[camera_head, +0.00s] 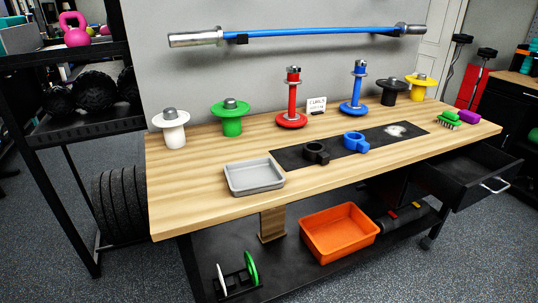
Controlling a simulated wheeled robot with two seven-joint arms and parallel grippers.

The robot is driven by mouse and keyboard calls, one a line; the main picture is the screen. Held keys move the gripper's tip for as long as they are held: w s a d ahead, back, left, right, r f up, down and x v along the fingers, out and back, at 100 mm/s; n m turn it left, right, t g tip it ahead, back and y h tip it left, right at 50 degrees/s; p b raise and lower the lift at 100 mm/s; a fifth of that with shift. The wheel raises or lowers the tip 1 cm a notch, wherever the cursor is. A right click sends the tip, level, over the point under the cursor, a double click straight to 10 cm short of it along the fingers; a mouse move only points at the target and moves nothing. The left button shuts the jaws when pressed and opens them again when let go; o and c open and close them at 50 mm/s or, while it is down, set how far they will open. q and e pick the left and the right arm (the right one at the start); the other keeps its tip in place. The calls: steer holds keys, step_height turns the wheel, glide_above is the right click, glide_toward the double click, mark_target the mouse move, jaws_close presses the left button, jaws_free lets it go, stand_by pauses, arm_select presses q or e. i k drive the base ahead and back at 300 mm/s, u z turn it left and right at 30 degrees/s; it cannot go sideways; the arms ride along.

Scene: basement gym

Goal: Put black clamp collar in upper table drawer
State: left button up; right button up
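The black clamp collar (315,153) lies on the black mat (290,159) on the wooden table (200,195), just left of a blue clamp collar (355,142). Neither of my grippers is in view.
A grey tray (254,190) stands left of the mat. Red (292,120) and blue (352,108) posts and several coloured spools line the back. An orange bin (340,258) sits on the lower shelf.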

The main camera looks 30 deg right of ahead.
mark_target(452, 177)
steer(key=u, duration=2.95)
steer(key=k, duration=1.85)
steer(key=z, duration=0.4)
